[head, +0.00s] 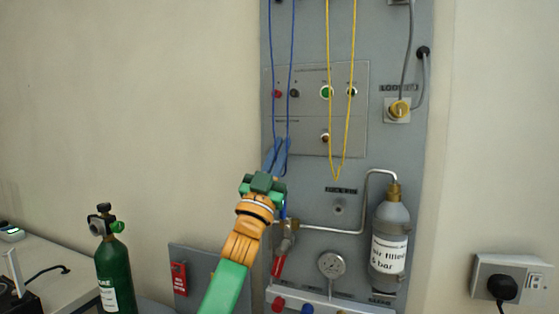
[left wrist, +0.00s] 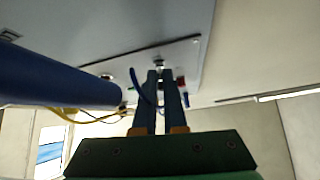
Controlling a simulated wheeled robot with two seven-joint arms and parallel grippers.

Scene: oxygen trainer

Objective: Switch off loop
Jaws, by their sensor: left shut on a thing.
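My left gripper (head: 280,143) reaches up to the lower left of the control plate. Its blue fingers look closed on the blue cord (head: 291,50), which hangs in two strands from above. In the left wrist view the fingers (left wrist: 161,75) are close together, with a thin curved blue piece (left wrist: 138,84) beside and between them; the exact grip is partly hidden. A brass knob (head: 398,110) sits at the upper right beside a label that seems to begin with "LOOP". The control plate (head: 345,75) carries red, dark, green and white-ringed controls. My right gripper is out of view.
A yellow cord (head: 348,125) hangs just right of the left gripper. A grey bottle (head: 391,230), a gauge (head: 331,264) and bent metal pipes occupy the lower board. A green cylinder (head: 115,270) stands at the left. Bare wall lies left of the board.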

